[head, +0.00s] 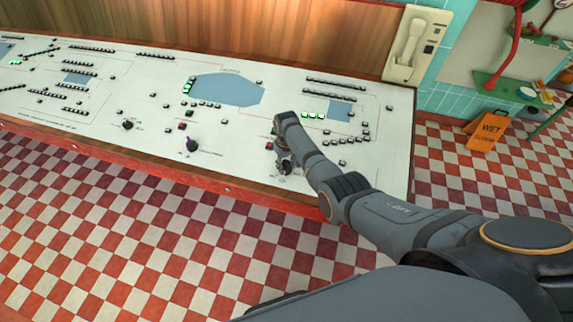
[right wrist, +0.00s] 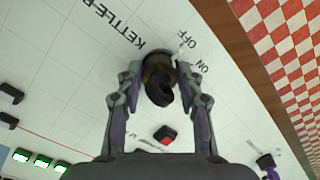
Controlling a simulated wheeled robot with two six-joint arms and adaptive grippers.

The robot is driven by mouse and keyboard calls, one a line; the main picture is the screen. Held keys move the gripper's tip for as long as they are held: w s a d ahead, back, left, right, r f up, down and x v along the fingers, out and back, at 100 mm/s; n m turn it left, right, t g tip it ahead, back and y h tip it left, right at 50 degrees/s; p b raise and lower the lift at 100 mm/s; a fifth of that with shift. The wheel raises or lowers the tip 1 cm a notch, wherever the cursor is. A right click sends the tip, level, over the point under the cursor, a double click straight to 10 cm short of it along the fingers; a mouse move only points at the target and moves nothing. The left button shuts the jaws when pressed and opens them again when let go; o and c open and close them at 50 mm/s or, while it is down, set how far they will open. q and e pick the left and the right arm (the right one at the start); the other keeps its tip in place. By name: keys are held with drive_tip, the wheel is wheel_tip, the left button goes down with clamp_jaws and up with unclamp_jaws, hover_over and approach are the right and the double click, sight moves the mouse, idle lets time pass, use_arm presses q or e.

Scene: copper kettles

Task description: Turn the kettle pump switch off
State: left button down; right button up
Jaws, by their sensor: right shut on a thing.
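The kettle pump switch (right wrist: 160,84) is a dark rotary knob on the white control panel (head: 232,137). In the right wrist view, a partly hidden label starting "KETTLE-P" is beside it, with "OFF" and "ON" printed around its rim. My right gripper (right wrist: 159,76) has a finger on each side of the knob and is shut on it. In the head view my right gripper (head: 285,163) is at the panel's front right, largely covering the knob. The knob's exact setting is hard to tell. My left gripper is not in view.
A red button (right wrist: 166,134) sits near the held knob. A telephone (head: 412,45) hangs on the wall. An orange wet-floor sign (head: 487,131) stands on the checkered floor at right.

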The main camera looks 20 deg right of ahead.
drive_tip(key=o, duration=1.2)
drive_tip(key=shift+r, duration=0.1)
wheel_tip(320, 180, up, 12)
drive_tip(key=shift+f, duration=0.1)
